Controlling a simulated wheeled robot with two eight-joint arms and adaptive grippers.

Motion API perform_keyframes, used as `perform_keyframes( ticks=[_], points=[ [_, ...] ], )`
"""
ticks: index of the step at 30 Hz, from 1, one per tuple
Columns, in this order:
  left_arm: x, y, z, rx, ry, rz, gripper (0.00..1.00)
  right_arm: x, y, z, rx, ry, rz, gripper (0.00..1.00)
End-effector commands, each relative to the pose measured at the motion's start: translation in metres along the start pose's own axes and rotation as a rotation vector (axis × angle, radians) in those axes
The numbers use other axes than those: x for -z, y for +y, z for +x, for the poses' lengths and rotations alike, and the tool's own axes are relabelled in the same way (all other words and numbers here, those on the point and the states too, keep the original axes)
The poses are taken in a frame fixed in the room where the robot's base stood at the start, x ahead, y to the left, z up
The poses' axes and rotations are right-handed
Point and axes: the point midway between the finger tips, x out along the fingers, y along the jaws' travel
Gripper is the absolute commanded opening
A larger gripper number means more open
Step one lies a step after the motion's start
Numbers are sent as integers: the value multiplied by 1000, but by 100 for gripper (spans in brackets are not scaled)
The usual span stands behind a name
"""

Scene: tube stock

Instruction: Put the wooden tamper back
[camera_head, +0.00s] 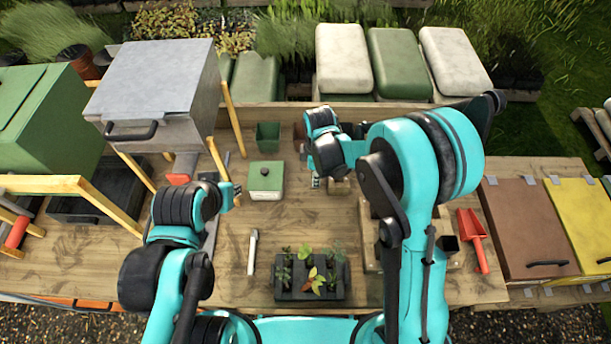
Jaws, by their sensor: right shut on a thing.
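My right gripper (318,181) points down over the middle of the wooden bench, below its teal and black wrist. It is shut on a small brown wooden piece (340,186), which I take for the wooden tamper; the wrist and fingers hide most of it. My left gripper (236,194) is at the left of the bench, beside the small green lidded box and apart from it. Its fingers are too small to tell whether they are open. A wooden stand (371,256) is partly hidden behind my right arm.
A green lidded box (266,181) and green pot (267,136) stand mid-bench. A white-handled tool (252,252) lies left of a dark seedling tray (310,292). A red scoop (472,240) lies right. A grey metal box (155,80) rises at left. Bare bench surrounds the white-handled tool.

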Motion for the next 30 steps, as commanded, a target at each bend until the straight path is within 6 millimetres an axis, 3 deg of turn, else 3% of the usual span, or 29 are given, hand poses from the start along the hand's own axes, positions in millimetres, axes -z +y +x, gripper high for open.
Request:
perform_keyframes(
  ticks=[3, 9, 14, 21, 30],
  points=[
    [0, 0, 1, 0, 0, 0, 20, 14, 24, 17, 0, 0, 0, 0],
    [0, 0, 1, 0, 0, 0, 20, 27, 45, 32, 0, 0, 0, 0],
    [-1, 0, 2, 0, 0, 0, 20, 28, 47, 41, 0, 0, 0, 0],
    [-2, 0, 3, 0, 0, 0, 20, 28, 47, 73, 0, 0, 0, 0],
    [-3, 0, 5, 0, 0, 0, 20, 28, 47, 75, 0, 0, 0, 0]
  ],
)
